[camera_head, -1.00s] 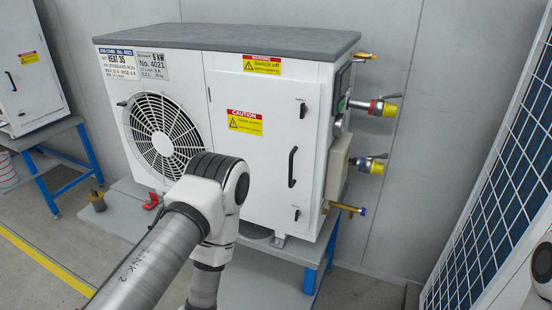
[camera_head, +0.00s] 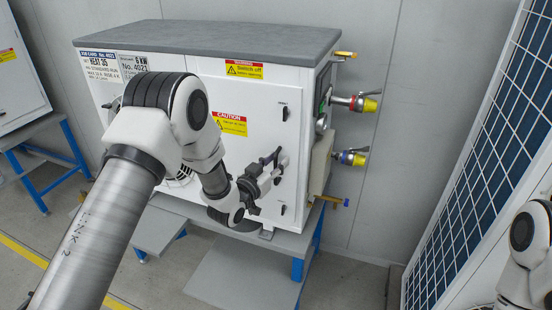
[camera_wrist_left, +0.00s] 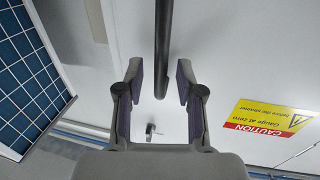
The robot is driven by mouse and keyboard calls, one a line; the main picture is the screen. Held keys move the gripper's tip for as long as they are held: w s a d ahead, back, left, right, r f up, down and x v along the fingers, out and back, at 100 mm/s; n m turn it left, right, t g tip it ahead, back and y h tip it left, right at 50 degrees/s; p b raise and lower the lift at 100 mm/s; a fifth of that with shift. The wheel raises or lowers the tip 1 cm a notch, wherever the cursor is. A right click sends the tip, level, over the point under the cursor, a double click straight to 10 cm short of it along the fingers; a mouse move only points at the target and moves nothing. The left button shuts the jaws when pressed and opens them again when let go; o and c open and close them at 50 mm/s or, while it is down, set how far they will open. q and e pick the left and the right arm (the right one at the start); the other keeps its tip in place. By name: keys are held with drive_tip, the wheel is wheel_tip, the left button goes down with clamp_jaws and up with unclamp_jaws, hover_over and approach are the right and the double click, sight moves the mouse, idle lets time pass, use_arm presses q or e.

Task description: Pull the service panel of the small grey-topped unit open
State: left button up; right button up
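The small white unit has a grey top (camera_head: 210,38) and stands in the middle of the head view. Its service panel (camera_head: 262,100), on the right of its front, looks closed. My left gripper (camera_head: 277,158) is at the panel's handle, which it hides in the head view. In the left wrist view the dark bar handle (camera_wrist_left: 163,45) runs between the fingertips of my left gripper (camera_wrist_left: 161,78). The fingers are open, with a gap on each side of the bar. A small latch (camera_wrist_left: 151,130) shows on the panel. My right gripper is out of view.
Two valves with yellow caps (camera_head: 366,104) and brass fittings stick out of the unit's right side. A blue-framed stand (camera_head: 298,268) carries the unit. A tall unit with a blue grid (camera_head: 490,130) stands at the right, near my right arm. Another white unit (camera_head: 15,75) is at the left.

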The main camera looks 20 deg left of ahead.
use_arm(q)
drive_tip(key=shift+w, duration=0.2)
clamp_jaws()
